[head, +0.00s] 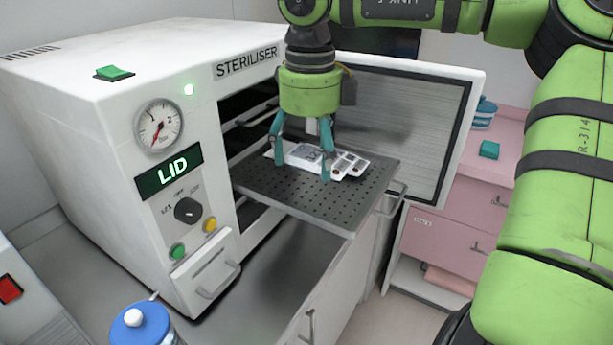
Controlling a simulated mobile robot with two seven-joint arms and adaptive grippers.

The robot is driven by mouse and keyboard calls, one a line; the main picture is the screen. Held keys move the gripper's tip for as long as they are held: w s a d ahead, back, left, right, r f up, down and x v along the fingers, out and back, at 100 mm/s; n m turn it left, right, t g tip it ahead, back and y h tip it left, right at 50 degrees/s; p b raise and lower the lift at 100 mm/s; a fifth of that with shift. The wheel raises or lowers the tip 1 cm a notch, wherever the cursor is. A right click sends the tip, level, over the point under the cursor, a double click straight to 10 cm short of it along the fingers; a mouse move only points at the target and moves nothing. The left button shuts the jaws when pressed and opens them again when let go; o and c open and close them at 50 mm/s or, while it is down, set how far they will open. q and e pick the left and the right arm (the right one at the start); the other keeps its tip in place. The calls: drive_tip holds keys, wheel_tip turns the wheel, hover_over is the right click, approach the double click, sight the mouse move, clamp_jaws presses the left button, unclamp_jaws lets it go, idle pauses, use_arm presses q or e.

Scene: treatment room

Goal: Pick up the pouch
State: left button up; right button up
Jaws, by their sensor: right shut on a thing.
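The pouch (347,166) is a flat white packet with a clear window showing grey contents. It lies on or just above the dark perforated tray (290,192), which sticks out of the open steriliser. I cannot tell whether it touches the tray. My right gripper (300,160) points down from above, its teal fingers shut on the pouch around its middle. The fingers and wrist hide part of the pouch. My left gripper is not in view.
The steriliser (85,120) stands at the left, its door (425,125) swung open to the right behind the tray. A blue-lidded jar (140,325) stands at the front. A pink drawer cabinet (445,235) stands at the right. The dark counter (255,290) below the tray is mostly clear.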

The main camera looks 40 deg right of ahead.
drive_tip(key=w+d+r, duration=0.1)
drive_tip(key=d+r, duration=0.5)
drive_tip(key=d, duration=0.4)
drive_tip(key=shift+w+d, duration=0.35)
drive_tip(key=shift+d, duration=0.05)
drive_tip(key=shift+s+a, duration=0.1)
